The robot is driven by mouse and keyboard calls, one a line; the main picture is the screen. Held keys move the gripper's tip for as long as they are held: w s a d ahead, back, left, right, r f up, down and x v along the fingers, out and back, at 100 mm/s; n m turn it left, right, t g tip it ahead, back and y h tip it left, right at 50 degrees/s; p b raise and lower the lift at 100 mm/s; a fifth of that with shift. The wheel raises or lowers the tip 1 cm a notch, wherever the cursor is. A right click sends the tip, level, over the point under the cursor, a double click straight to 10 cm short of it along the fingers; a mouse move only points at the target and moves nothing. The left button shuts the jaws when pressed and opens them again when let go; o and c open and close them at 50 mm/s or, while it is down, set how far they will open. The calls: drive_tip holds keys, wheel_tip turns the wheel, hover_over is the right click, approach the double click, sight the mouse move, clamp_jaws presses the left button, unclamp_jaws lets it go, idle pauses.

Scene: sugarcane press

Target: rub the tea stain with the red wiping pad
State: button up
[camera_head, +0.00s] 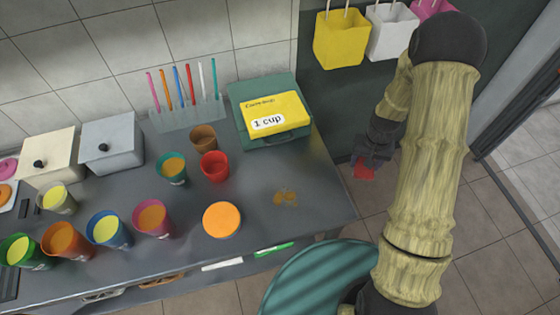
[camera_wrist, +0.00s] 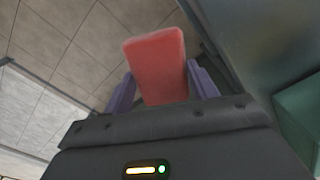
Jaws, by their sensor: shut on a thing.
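The tea stain (camera_head: 286,198) is a small brown patch on the right part of the grey counter in the head view. My gripper (camera_head: 368,165) is to the right of the counter's edge, out over the floor, away from the stain. It is shut on the red wiping pad (camera_head: 363,173). In the wrist view the pad (camera_wrist: 158,62) stands out between the two purple fingers of my gripper (camera_wrist: 162,90). The pad's held end is partly hidden by the gripper body.
An orange-topped round container (camera_head: 221,219) stands left of the stain, with a red cup (camera_head: 215,167) behind it. A green box with a yellow "1 cup" label (camera_head: 277,113) stands at the back. Several filled cups crowd the left. The counter around the stain is clear.

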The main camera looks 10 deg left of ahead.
drive_tip(key=shift+s, duration=0.3)
drive_tip(key=shift+s+a+r, duration=0.1)
drive_tip(key=shift+s+a, duration=0.05)
drive_tip(key=shift+a, duration=0.15)
drive_tip(key=s+a+r+n, duration=0.1)
drive_tip(key=a, duration=0.3)
drive_tip(key=s+a+r+p, duration=0.1)
drive_tip(key=a, duration=0.3)
drive_tip(key=s+a+r+n+p, duration=0.1)
drive_tip(key=a, duration=0.2)
drive_tip(key=shift+a+r+n, duration=0.1)
drive_tip(key=shift+a+n, duration=0.2)
drive_tip(key=shift+a, duration=0.1)
drive_tip(key=s+a+r+n+p, duration=0.2)
drive_tip(key=s+a, duration=0.5)
drive_tip(key=a, duration=0.4)
drive_tip(key=shift+s+a+r+n+p, duration=0.15)
drive_tip(key=shift+a+r+n+p, duration=0.15)
drive_tip(key=shift+a+r+n, duration=0.15)
